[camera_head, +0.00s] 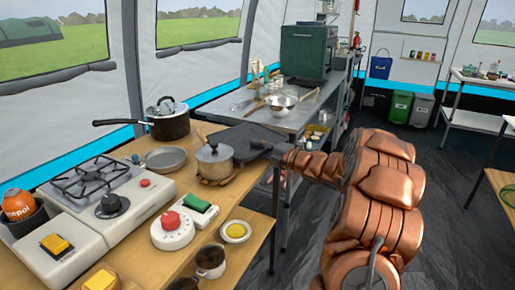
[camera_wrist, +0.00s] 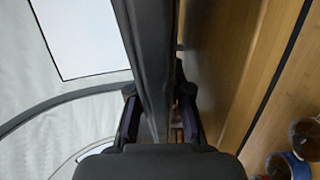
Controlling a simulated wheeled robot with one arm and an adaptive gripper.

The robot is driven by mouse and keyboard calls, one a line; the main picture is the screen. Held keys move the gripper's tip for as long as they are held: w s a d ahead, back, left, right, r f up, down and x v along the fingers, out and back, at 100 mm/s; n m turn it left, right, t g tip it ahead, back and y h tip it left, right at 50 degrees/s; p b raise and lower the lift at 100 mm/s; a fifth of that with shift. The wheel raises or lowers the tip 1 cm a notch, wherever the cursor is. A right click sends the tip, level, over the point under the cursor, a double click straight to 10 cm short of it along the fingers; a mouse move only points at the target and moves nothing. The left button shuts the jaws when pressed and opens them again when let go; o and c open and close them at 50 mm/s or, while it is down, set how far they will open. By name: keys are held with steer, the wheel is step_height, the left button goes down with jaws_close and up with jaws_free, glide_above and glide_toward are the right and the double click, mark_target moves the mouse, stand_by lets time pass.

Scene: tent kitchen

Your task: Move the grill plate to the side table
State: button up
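The grill plate (camera_head: 250,138) is a dark, flat slab. In the head view it is level, over the far right corner of the wooden counter, behind the pot. My gripper (camera_head: 277,154) is at its right end. In the wrist view the plate (camera_wrist: 150,45) shows nearly edge-on as a dark band between the fingers (camera_wrist: 158,110). A finger lies close against each face, and the gripper appears shut on it. A wooden table (camera_head: 494,184) shows partly at the right edge; I cannot tell whether it is the side table.
A lidded pot (camera_head: 215,160) stands just left of the plate, with a frying pan (camera_head: 166,159) and black saucepan (camera_head: 168,122) beyond. A metal table (camera_head: 235,108) with bowls and a green oven (camera_head: 308,52) stands behind. The dark floor (camera_head: 440,230) right of my arm is clear.

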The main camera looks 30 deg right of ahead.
steer(key=shift+o, duration=1.4)
steer(key=shift+r, duration=0.15)
steer(key=v, duration=1.2)
